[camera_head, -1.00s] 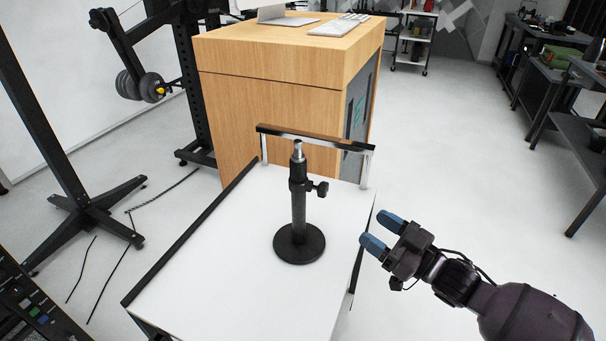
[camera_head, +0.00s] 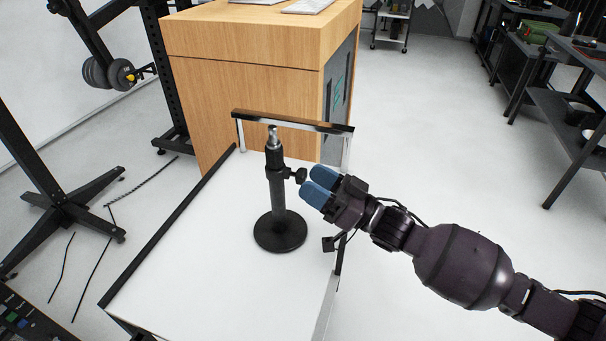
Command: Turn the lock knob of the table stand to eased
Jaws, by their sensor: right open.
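The black table stand (camera_head: 278,190) stands upright on a round base (camera_head: 280,231) on the white cart top. Its silver post tip points up. The small black lock knob (camera_head: 299,175) sticks out on the right of the stand's collar. My right gripper (camera_head: 312,185) has blue fingertips just right of and slightly below the knob in the picture. Its fingers are open with a small gap, and nothing is seen between them. I cannot tell whether a fingertip touches the knob. My left gripper is not in view.
The white cart top (camera_head: 200,265) has dark side edges and a raised handle bar (camera_head: 290,121) at the back. A wooden cabinet (camera_head: 245,95) stands behind it. A black rack frame (camera_head: 65,200) stands left. Open floor lies right.

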